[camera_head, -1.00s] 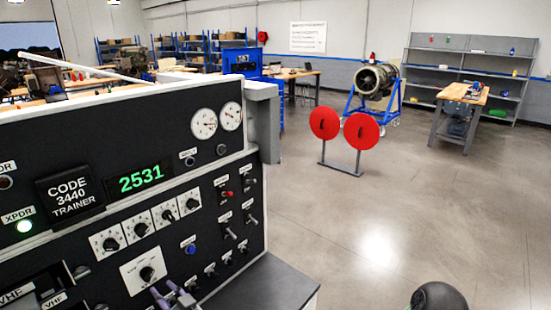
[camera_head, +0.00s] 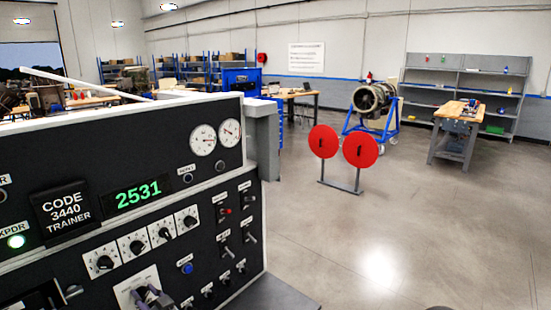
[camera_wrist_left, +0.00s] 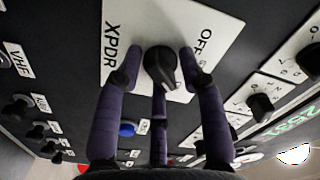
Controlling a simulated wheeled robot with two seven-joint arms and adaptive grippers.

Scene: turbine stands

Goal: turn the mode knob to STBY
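The black mode knob (camera_wrist_left: 160,68) sits on a white plate (camera_wrist_left: 225,27) marked XPDR and OFF in the left wrist view. My left gripper (camera_wrist_left: 159,54) has its purple-grey fingers on both sides of the knob, with small gaps showing. A third finger lies below the knob in that view. The STBY label cannot be read, and I cannot tell the knob's pointer setting. In the head view my left gripper (camera_head: 154,295) is in front of the white plate (camera_head: 127,286) and hides most of the knob. My right gripper is not in view.
The panel has a row of four-position-style small knobs (camera_head: 136,244) above the plate, a blue button (camera_head: 187,268) and toggle switches (camera_head: 248,238) to the right. A green display (camera_head: 138,194) reads 2531. The XPDR lamp (camera_head: 16,241) is lit. Open floor (camera_head: 400,240) lies right of the panel.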

